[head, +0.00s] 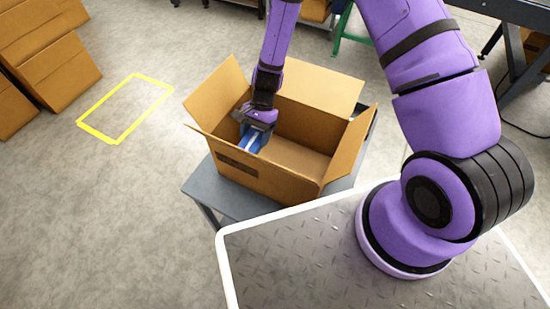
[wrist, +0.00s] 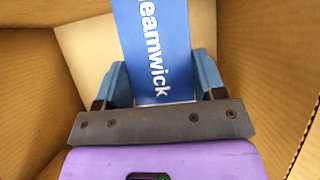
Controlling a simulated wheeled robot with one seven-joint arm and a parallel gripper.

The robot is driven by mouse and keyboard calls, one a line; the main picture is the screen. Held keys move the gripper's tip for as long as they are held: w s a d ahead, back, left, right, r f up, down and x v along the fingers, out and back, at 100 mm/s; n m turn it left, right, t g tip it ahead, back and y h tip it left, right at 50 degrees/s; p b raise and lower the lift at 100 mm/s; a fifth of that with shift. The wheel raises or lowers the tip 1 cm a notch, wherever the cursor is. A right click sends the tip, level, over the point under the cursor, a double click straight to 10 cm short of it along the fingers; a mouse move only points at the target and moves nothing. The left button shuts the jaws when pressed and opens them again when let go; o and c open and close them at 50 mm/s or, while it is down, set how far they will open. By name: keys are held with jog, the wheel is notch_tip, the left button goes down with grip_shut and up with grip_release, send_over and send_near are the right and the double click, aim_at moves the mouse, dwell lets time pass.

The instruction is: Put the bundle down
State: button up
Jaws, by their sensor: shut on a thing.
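The bundle (wrist: 158,45) is blue with white lettering that reads in part "eamwick". In the wrist view it stands between the two blue fingers of my gripper (wrist: 160,90), which is shut on it. In the head view my gripper (head: 254,133) reaches down inside the open cardboard box (head: 262,178), near its left end, with the blue bundle (head: 251,143) below it. The box walls surround the bundle in the wrist view. I cannot tell whether the bundle touches the box floor. Its lower end is hidden.
The box has its flaps spread open and stands on a grey table (head: 232,200). The right part of the box interior looks empty. A yellow rectangle (head: 124,107) marks the floor at left, near stacked cartons (head: 45,60). A green stand (head: 352,32) is behind.

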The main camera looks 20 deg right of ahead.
jog(key=shift+f, duration=5.05)
jog(key=shift+f, duration=0.6)
jog(key=o, duration=1.1)
jog(key=shift+r, duration=0.6)
jog(key=v, duration=1.2)
jog(key=shift+r, duration=0.1)
